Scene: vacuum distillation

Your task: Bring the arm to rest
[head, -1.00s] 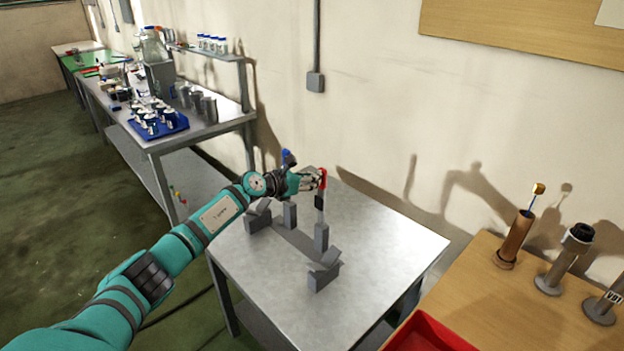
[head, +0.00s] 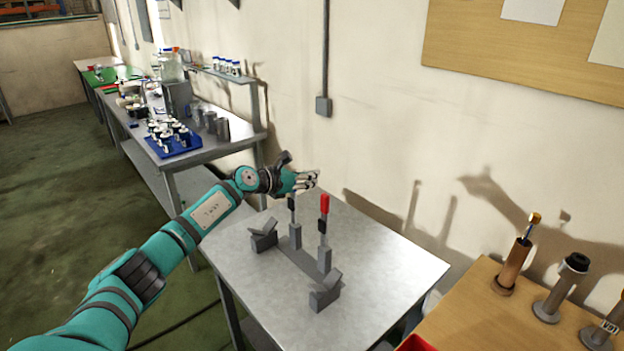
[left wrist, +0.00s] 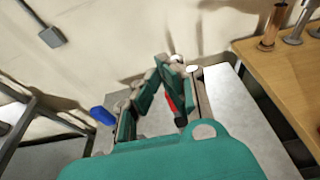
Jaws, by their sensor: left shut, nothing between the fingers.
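My left gripper (head: 314,178) is shut and empty, in the air above the back of the small metal table (head: 365,275). A red-topped tool (head: 324,204) stands upright in a grey stand (head: 300,260), just right of and below the gripper and apart from it. A second upright tool (head: 291,202) stands left of it, its top partly hidden by the gripper. In the left wrist view my fingers (left wrist: 168,68) fill the middle. The red handle (left wrist: 171,102) shows partly behind them, and a blue handle (left wrist: 102,116) shows at the left. My right gripper is not in view.
Grey angled blocks (head: 263,236) stand at the ends of the stand. A long bench at the left carries a blue tray (head: 174,145) of vials. A wooden table (head: 480,318) with upright holders is at the right. The wall is close behind.

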